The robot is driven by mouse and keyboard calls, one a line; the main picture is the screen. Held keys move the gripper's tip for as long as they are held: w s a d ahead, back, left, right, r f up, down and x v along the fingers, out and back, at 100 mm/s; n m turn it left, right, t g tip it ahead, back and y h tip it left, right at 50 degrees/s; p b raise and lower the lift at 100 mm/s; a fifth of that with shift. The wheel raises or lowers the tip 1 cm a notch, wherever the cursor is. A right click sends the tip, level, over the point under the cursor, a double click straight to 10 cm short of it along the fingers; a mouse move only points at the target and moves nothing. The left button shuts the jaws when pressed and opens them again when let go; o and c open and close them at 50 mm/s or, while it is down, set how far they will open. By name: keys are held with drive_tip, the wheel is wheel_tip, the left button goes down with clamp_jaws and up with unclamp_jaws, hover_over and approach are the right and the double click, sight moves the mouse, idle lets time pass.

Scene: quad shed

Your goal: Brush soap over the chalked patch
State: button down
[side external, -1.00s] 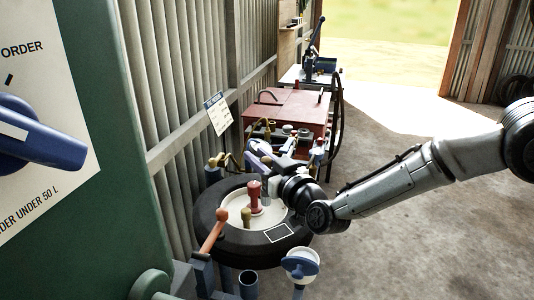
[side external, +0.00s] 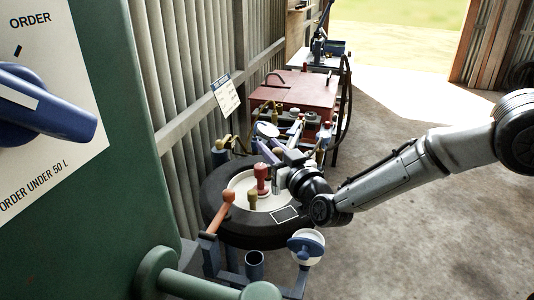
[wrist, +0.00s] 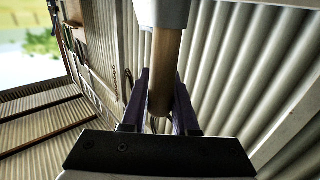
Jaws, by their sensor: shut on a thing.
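The chalked patch (side external: 285,214) is a pale rectangular outline on the near side of the black tyre (side external: 222,222), which lies flat with a cream wheel in its middle. My gripper (side external: 272,152) is above the far right part of the tyre, with purple-blue fingers. In the wrist view my gripper (wrist: 160,105) is shut on a brown wooden handle (wrist: 165,65), which runs up into a pale grey block (wrist: 163,14), apparently the brush's head. Bristles cannot be made out.
A red knob (side external: 262,178) and an orange-headed lever (side external: 225,205) rise at the tyre. A red cabinet (side external: 300,90) stands behind it. A green cabinet (side external: 90,190) fills the left, beside the corrugated wall. The floor at right is clear.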

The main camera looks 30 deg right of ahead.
drive_tip(key=w+d+r+m+g+h, duration=0.2)
drive_tip(key=d+r+m+h, duration=0.25)
drive_tip(key=h, duration=0.25)
drive_tip(key=shift+s+a+f+m+g+h, duration=1.25)
drive_tip(key=shift+a+f+m+h, duration=1.25)
drive_tip(key=shift+f, duration=3.55)
drive_tip(key=shift+d+n, duration=0.65)
drive_tip(key=shift+d, duration=2.45)
drive_tip(key=shift+a, duration=3.55)
wheel_tip(320, 180, up, 8)
drive_tip(key=shift+f, duration=0.25)
drive_tip(key=shift+w, duration=0.15)
